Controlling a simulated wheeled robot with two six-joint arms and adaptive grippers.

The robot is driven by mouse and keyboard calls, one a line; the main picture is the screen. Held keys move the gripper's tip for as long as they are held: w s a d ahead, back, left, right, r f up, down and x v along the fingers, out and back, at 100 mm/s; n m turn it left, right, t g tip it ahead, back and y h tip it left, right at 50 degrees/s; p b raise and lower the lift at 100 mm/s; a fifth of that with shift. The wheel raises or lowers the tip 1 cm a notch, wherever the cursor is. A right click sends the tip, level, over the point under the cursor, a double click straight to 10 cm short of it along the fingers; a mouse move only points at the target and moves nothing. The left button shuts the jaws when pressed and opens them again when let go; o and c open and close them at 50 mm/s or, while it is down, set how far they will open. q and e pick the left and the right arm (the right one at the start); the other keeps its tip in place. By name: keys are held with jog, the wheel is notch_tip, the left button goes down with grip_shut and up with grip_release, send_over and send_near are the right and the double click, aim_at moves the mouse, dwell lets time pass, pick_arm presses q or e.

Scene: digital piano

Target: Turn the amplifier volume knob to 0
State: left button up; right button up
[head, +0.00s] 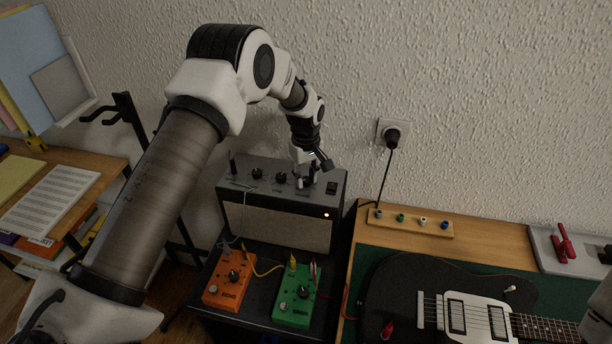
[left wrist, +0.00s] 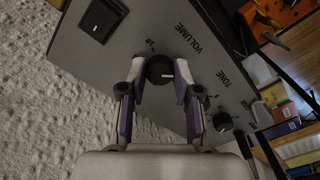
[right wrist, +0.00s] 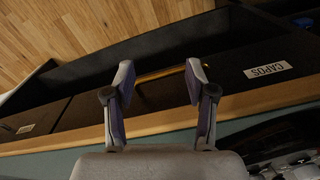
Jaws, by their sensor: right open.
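The grey amplifier (head: 280,222) stands against the wall, with knobs on its top panel and a lit lamp at its front. My left gripper (head: 306,176) reaches down onto the right part of that panel. In the left wrist view, the black volume knob (left wrist: 160,70) sits between the two fingertips of my left gripper (left wrist: 160,76), which appear closed on its sides. A white pointer mark shows on the knob, beside the VOLUME lettering. The head view hides most of this knob behind the fingers.
A black switch (left wrist: 103,19) and the tone knob (left wrist: 222,121) flank the volume knob. Orange (head: 229,280) and green (head: 294,298) pedals with cables stand before the amplifier. A black guitar (head: 400,290) lies at right. A wall plug (head: 391,135) hangs behind.

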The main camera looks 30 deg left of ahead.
aim_at(306, 179)
pick_arm(q)
grip_shut()
jog(key=shift+r+n+p, duration=0.1)
jog(key=shift+n+p, duration=0.2)
jog(key=o, duration=0.8)
grip_release()
jog(key=shift+o, duration=0.2)
notch_tip(306, 179, up, 12)
